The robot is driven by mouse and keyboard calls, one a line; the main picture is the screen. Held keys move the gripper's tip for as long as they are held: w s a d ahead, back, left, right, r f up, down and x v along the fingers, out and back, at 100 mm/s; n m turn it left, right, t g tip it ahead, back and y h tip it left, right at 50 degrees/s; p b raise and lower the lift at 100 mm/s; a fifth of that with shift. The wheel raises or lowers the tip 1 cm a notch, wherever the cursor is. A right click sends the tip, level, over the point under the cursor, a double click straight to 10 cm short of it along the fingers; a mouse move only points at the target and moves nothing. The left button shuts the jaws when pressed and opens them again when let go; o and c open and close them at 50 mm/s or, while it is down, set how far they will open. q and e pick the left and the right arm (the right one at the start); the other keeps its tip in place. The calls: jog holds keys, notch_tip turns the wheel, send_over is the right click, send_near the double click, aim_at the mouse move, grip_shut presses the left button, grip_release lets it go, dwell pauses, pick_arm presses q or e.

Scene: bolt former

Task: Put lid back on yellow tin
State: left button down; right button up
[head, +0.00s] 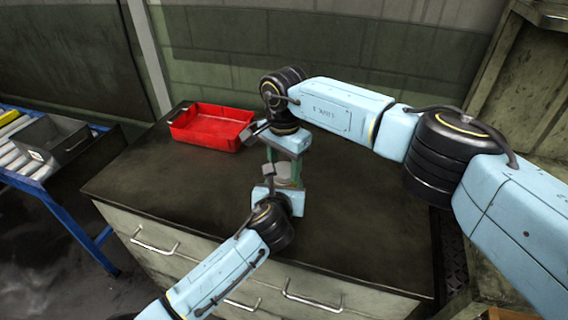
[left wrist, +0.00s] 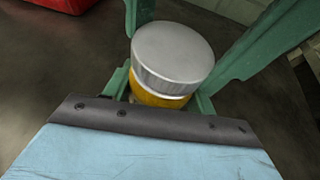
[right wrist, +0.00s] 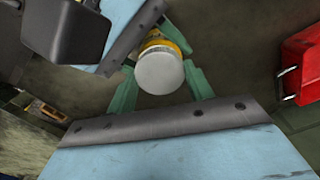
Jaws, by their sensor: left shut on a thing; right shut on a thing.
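The yellow tin (left wrist: 158,98) is upright between the green fingers of my left gripper (head: 279,186), which is shut on its body. The round silver lid (left wrist: 172,50) sits at the top of the tin, and a thin pale band shows between lid and yellow body. I cannot tell whether it is fully seated. My right gripper (head: 285,162) comes from above and is shut on the lid, which shows pale between its fingers in the right wrist view (right wrist: 160,72). In the head view the grippers mostly hide the tin.
A red tray (head: 212,128) stands at the back left of the dark cabinet top (head: 150,175). A grey bin (head: 55,140) rests on a blue-framed roller rack at the far left. The cabinet top around the grippers is clear.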

jog(key=m, duration=0.7)
jog(key=o, duration=1.1)
jog(key=shift+s+a, duration=0.1)
jog(key=shift+s, duration=0.05)
jog(key=shift+r, duration=2.3)
jog(key=shift+c, duration=0.4)
